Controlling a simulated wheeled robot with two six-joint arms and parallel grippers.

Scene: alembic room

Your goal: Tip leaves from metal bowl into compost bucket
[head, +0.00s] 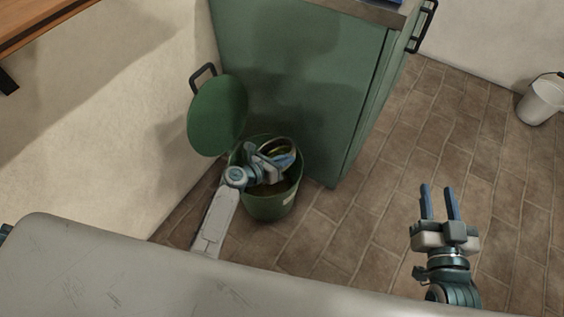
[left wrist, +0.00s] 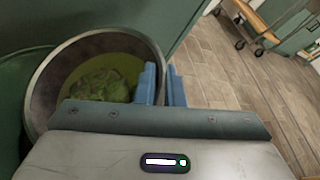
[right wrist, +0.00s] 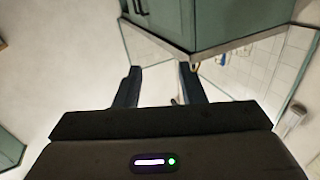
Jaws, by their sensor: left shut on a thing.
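The green compost bucket (head: 270,208) stands on the floor against the cabinet, its round lid (head: 217,115) raised beside it. My left gripper (head: 278,160) is at the bucket's mouth, shut on the rim of the metal bowl (head: 281,147). The bowl looks tilted there, partly hidden by the gripper. In the left wrist view the bowl's grey rim (left wrist: 40,92) runs to my left fingers (left wrist: 163,85), and a green clump of leaves (left wrist: 98,84) shows inside. My right gripper (head: 439,188) is open and empty over the floor, far from the bucket.
A green cabinet (head: 300,85) stands right behind the bucket, and a pale wall (head: 130,110) is to the left. A light grey surface (head: 130,270) fills the near left. A white pail (head: 541,100) stands at far right. The tiled floor (head: 400,150) between is clear.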

